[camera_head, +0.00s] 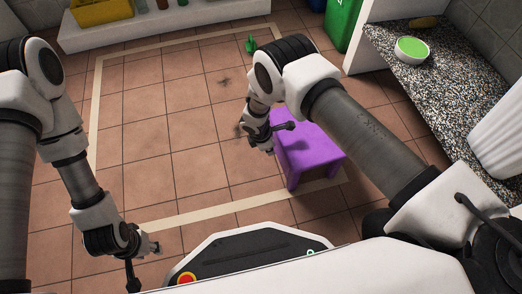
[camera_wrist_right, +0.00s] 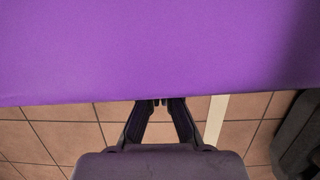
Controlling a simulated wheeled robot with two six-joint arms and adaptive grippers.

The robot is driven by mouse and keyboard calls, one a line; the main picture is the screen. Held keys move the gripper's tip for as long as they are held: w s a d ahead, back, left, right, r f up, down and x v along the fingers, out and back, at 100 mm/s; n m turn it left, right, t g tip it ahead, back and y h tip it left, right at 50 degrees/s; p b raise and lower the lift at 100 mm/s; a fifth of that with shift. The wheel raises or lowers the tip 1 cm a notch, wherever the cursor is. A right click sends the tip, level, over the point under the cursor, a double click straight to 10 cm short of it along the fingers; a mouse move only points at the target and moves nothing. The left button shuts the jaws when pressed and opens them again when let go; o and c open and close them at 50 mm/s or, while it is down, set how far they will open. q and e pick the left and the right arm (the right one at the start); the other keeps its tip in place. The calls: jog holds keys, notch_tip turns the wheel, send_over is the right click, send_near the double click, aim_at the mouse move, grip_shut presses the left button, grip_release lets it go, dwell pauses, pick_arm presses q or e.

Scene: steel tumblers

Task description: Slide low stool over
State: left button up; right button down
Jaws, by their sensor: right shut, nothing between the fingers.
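The low purple stool (camera_head: 312,154) stands upright on the tiled floor, right of the middle in the head view. It partly covers the cream line on the floor. My right gripper (camera_head: 270,149) is at the stool's left side, and its fingertips are hard to make out there. In the right wrist view the stool (camera_wrist_right: 150,50) fills the upper half. The right gripper (camera_wrist_right: 163,101) is shut and empty, its tips at the purple edge. Whether they touch it I cannot tell. My left gripper (camera_head: 132,277) hangs low at the bottom left, away from the stool; its finger opening is unclear.
A cream line (camera_head: 92,125) frames a patch of floor. A green bin (camera_head: 342,22) and a speckled counter (camera_head: 440,78) with a green-filled bowl (camera_head: 412,48) stand at the right. A small green object (camera_head: 251,44) lies at the back. Floor left of the stool is mostly clear.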

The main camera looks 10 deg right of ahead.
pick_arm(q)
jog(key=shift+f, duration=0.25)
pick_arm(e)
jog(key=shift+d, duration=0.8)
